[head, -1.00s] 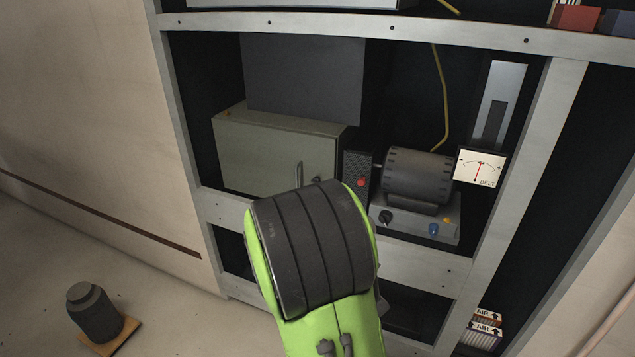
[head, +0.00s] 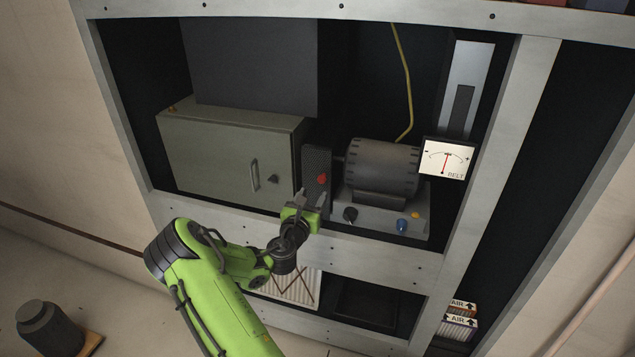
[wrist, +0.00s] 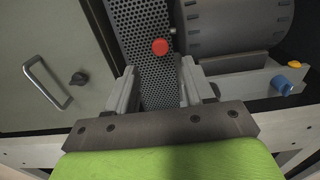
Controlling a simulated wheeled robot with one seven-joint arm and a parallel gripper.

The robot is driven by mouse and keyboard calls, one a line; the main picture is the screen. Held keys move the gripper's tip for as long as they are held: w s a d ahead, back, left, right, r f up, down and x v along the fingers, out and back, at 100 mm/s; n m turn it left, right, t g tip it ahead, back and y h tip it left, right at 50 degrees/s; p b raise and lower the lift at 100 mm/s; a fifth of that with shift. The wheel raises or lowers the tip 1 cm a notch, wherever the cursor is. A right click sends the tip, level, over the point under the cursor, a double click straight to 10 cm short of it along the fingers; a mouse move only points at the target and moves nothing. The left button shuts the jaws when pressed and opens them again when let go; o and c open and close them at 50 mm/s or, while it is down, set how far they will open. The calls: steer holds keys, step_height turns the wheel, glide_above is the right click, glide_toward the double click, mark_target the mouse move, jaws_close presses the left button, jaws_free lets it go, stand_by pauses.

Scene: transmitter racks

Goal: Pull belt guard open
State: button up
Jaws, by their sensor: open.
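The belt guard (head: 316,160) appears to be the narrow, dark perforated panel between the grey-green cabinet and the motor, and it looks closed. It bears a red knob (head: 321,178). In the wrist view, the perforated guard (wrist: 145,20) fills the space beyond and between my fingers, with the red knob (wrist: 160,46) just past the fingertips. My gripper (head: 311,197) is open and empty, just below and in front of the knob. In the wrist view, the fingers of my gripper (wrist: 157,76) are spread to either side, not touching the knob.
The cabinet (head: 225,160) with its bar handle stands left of the guard. The motor (head: 382,168) on its grey base, with knobs, is close on the right. A belt meter (head: 445,158) hangs beyond it.

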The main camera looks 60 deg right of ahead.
mark_target(321, 181)
steer(key=d, duration=0.4)
steer(key=w+d, duration=0.1)
steer(key=d, duration=0.1)
steer(key=shift+d, duration=0.3)
jaws_close()
